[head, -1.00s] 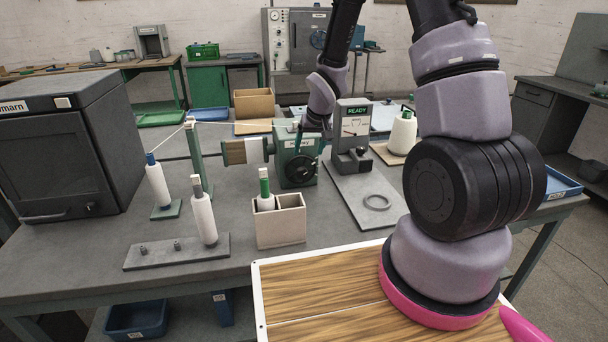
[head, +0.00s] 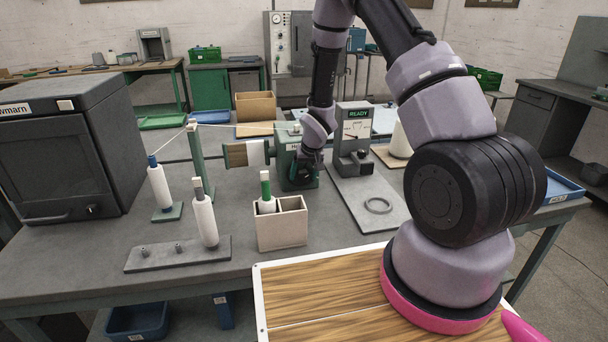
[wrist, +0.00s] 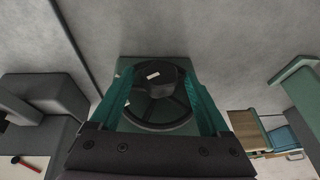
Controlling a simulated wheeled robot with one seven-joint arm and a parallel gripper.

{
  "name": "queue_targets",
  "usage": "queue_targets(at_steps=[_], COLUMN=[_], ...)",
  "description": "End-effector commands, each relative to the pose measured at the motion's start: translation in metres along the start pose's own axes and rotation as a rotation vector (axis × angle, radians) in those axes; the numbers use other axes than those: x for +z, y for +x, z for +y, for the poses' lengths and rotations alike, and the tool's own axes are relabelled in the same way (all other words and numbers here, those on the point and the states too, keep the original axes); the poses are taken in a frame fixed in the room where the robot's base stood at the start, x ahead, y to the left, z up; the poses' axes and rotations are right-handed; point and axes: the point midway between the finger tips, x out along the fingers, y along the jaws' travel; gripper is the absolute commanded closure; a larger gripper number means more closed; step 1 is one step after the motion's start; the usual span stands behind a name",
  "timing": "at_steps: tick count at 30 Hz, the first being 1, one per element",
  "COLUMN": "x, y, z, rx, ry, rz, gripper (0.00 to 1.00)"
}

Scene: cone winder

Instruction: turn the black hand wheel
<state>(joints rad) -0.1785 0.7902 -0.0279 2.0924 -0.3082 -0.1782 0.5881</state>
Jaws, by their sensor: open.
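The black hand wheel (wrist: 158,117) is on the front of the green winder housing (head: 287,158). In the wrist view its rim and spokes show between the two teal fingers of my gripper (wrist: 163,95), with a dark rounded block bearing a small white label above it. My gripper (head: 304,180) is open, one finger on each side of the wheel. I cannot tell whether a finger touches the rim. In the head view my wrist and gripper hide most of the wheel.
A wound cone (head: 257,153) sits left of the housing. White bobbins (head: 205,218) stand at left.

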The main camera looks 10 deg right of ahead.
Motion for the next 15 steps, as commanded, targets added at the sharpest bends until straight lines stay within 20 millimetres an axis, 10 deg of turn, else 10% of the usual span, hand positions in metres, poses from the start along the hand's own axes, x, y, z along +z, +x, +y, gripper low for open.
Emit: queue_targets(at_steps=[4, 10, 15], x=[-0.0002, -0.0001, -0.0001], y=[-0.0003, -0.0004, -0.0005], z=[-0.0001, -0.0001, -0.0005], rx=[0.0, 0.0, 0.003], ry=[0.0, 0.0, -0.002], rz=[0.0, 0.0, 0.0], gripper=[0.24, 1.0, 1.0])
